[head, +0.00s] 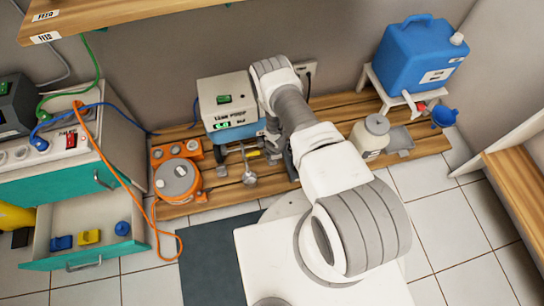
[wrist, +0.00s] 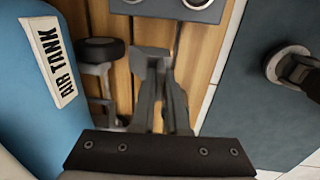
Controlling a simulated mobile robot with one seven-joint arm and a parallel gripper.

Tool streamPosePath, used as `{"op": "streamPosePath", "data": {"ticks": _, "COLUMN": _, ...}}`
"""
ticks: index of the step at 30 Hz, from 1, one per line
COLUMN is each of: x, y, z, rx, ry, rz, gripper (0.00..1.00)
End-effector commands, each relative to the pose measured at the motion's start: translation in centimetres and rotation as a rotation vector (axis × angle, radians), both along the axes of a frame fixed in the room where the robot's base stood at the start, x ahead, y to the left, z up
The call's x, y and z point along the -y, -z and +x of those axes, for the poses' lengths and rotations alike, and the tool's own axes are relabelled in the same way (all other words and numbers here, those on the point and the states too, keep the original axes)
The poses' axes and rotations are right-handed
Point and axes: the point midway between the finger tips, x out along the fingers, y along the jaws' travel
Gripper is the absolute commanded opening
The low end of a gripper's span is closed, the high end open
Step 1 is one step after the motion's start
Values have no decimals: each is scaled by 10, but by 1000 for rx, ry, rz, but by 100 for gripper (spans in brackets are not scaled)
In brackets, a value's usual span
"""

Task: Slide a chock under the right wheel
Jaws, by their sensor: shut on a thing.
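My gripper (wrist: 164,82) points down at the wooden platform and is shut on a grey block, which I take as the chock (wrist: 150,60). A dark wheel (wrist: 100,50) on a grey bracket stands just left of the chock, beside the blue air tank (wrist: 55,85). The chock looks apart from the wheel, with a strip of wood showing between them. In the head view, my gripper (head: 272,152) is low at the right front of the white and blue unit (head: 228,105). My arm hides part of this area, and the chock cannot be made out there.
An orange machine (head: 176,180) stands left of the unit, with an orange cable on the floor. A white jar (head: 370,135) and a blue canister (head: 418,55) on a stand are to the right. A drawer (head: 88,232) is open at left. A dark mat (head: 212,262) lies in front.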

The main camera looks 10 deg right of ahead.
Motion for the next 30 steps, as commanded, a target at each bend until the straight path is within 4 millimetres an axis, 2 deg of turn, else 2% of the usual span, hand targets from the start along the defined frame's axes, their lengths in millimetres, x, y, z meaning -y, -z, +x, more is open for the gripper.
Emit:
{"op": "streamPosePath", "data": {"ticks": 8, "x": 0, "y": 17, "z": -1, "rx": -2, "ry": -15, "rz": 0, "gripper": 0}}
{"op": "streamPosePath", "data": {"ticks": 21, "x": 0, "y": 60, "z": 0, "rx": 0, "ry": -12, "rz": 0, "gripper": 0}}
{"op": "streamPosePath", "data": {"ticks": 30, "x": 0, "y": 63, "z": 0, "rx": 0, "ry": -12, "rz": 0, "gripper": 0}}
